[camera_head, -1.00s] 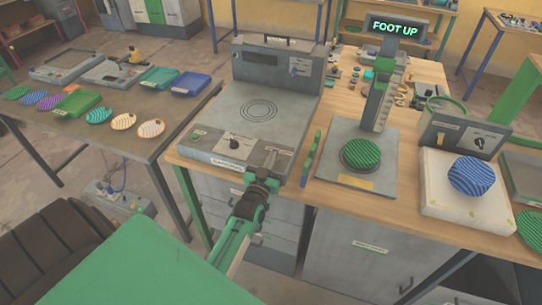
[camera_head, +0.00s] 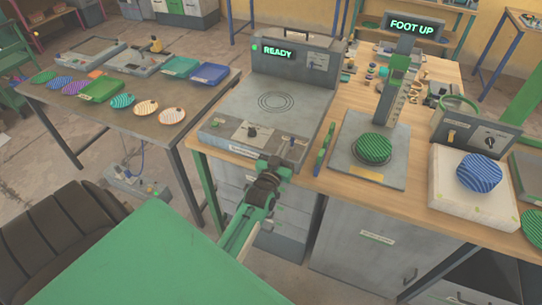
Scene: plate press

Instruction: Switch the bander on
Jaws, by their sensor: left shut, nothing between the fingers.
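The bander (camera_head: 235,115) is a grey machine with concentric rings on its flat top and an upright back panel. Its display (camera_head: 276,52) is lit and reads READY in green. Its front panel has a dark knob (camera_head: 252,132) and a small lever switch (camera_head: 292,141) at the right. My left gripper (camera_head: 276,163) is shut and empty at the front right edge of the bander, just below the switch. I cannot tell whether it touches the panel. My right gripper is not in view.
Right of the bander stands a press (camera_head: 400,75) reading FOOT UP, with a green striped plate (camera_head: 375,147) on its base. A blue striped plate (camera_head: 479,172) sits on a white block (camera_head: 465,205). Several plates and trays lie on the left table (camera_head: 150,140).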

